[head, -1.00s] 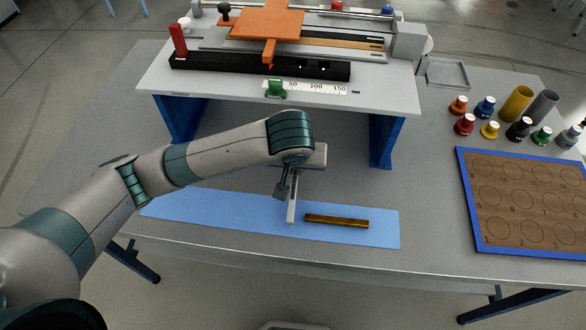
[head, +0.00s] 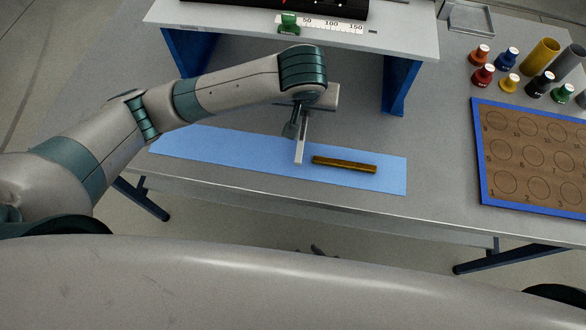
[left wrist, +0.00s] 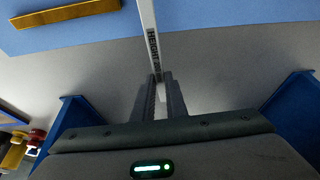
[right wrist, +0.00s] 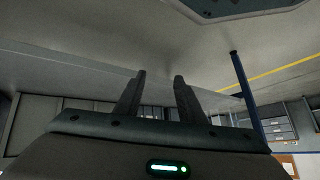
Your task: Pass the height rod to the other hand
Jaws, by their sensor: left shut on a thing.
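The height rod (head: 299,150) is a thin pale bar, lettered "HEIGHT" on its side in the left wrist view (left wrist: 148,28). My left gripper (head: 300,117) is shut on one end of it; its fingers also show in the left wrist view (left wrist: 160,85). The free end points toward the table's front edge, over the blue mat; its clearance is unclear. My right gripper (head: 318,250) shows only as dark fingertips below the table's front edge, apart from the rod. In the right wrist view (right wrist: 160,85) its fingers are spread with nothing between them.
A brass-coloured bar (head: 345,164) lies on the blue mat (head: 225,152), just right of the rod. A raised bench on blue legs (head: 400,86) stands behind. A blue-edged board with circles (head: 535,155) and several coloured weights (head: 484,75) are at the right.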

